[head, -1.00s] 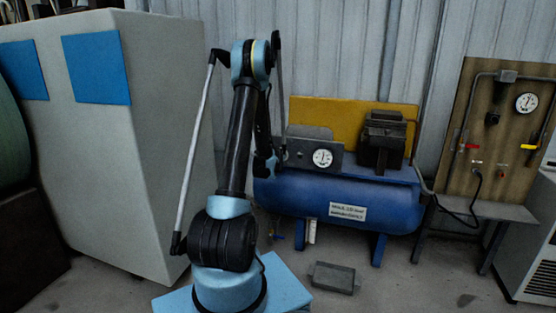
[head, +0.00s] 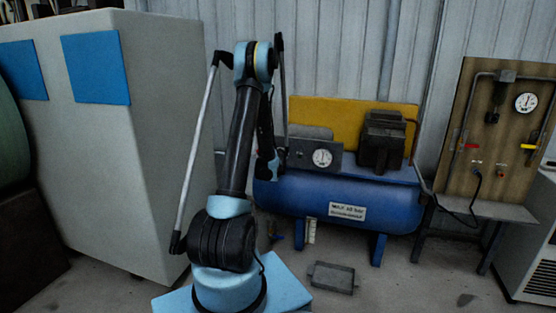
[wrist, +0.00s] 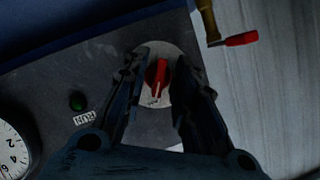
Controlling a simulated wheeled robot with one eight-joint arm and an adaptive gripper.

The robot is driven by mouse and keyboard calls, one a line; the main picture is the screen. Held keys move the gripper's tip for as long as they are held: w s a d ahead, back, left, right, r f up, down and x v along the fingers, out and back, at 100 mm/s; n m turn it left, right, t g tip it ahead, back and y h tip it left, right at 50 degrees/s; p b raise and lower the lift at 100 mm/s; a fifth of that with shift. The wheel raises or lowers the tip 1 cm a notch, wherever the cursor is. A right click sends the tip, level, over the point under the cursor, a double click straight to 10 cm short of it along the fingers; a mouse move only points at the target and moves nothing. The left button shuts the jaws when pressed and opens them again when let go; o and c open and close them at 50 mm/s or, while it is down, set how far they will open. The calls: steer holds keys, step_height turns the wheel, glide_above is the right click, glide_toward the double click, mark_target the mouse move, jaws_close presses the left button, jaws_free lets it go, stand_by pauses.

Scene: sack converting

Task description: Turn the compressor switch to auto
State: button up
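The compressor (head: 340,195) is a blue tank with a grey control panel (head: 300,152) on its top left. In the wrist view the red switch knob (wrist: 157,76) sits on a pale round plate (wrist: 172,48) on that panel. Lettering by its lower end is too small to read. My gripper (wrist: 164,62) is open, with one dark finger on each side of the knob. A gap shows between the knob and the right finger; the left finger is very close, and I cannot tell if it touches. In the head view my arm hides the switch.
A red-handled valve (wrist: 238,39) stands at upper right. A large pale cabinet (head: 150,150) is left of my arm; a wooden gauge board (head: 492,150) is at right.

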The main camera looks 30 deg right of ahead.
steer(key=shift+s+a, duration=0.1)
steer(key=v, duration=1.1)
steer(key=shift+s+a, duration=0.25)
steer(key=shift+r, duration=0.15)
